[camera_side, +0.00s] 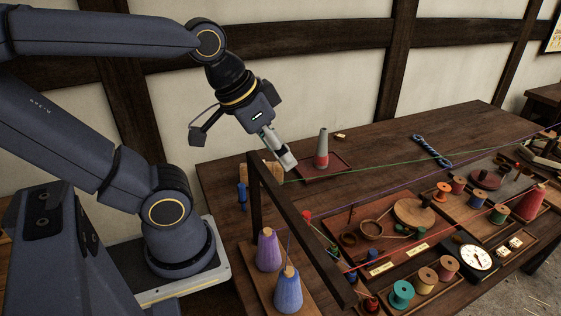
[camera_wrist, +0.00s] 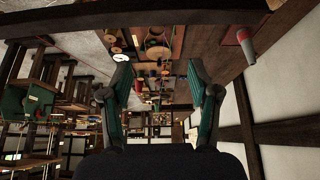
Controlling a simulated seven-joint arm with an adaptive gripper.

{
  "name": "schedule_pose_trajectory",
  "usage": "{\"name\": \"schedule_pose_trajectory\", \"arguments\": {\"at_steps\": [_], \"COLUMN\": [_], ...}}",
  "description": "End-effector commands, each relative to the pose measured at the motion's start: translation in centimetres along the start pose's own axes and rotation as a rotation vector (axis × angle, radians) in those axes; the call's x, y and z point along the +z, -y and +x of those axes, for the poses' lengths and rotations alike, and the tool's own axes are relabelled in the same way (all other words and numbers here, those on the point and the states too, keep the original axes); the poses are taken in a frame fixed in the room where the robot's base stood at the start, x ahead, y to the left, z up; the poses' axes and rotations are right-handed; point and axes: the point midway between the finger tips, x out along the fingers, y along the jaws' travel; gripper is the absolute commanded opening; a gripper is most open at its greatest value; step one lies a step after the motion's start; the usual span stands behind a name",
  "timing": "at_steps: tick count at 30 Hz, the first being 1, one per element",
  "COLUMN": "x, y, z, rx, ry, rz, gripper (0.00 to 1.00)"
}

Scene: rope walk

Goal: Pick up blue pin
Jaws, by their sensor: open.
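A small blue pin (camera_side: 242,195) stands upright near the left edge of the table in the side view, just left of the dark wooden frame. My gripper (camera_side: 287,158) is up and to the right of it, above the table and apart from it, tilted downward. In the wrist view my gripper (camera_wrist: 160,78) has its two fingers spread with nothing held between them. I cannot make out the blue pin in the wrist view.
A dark frame (camera_side: 310,235) with taut threads rises beside the pin. Purple (camera_side: 268,250) and blue (camera_side: 288,290) cones stand in front. A grey-and-red cone (camera_side: 321,150) stands on a tray behind. Spools and a dial (camera_side: 475,257) crowd the right.

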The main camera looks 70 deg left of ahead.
Motion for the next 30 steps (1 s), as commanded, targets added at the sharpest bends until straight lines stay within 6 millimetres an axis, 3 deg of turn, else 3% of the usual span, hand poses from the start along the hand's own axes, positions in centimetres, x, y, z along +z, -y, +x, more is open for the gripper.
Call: {"name": "schedule_pose_trajectory", "arguments": {"at_steps": [13, 17, 20, 23, 27, 30], "x": [-0.2, -2.7, -4.2, -4.4, -1.4, 2.2], "y": [0.0, 1.2, 4.7, 10.1, 18.1, 22.2], "z": [0.0, 0.2, 2.0, 4.7, 8.2, 9.9], "rx": [0.000, -0.010, -0.050, -0.099, -0.151, -0.169], "ry": [-0.006, -0.013, 0.052, 0.149, 0.291, 0.378], "rz": [0.022, 0.041, -0.038, -0.169, -0.384, -0.527], "gripper": [0.60, 0.60, 0.60, 0.60, 0.60, 0.60]}}
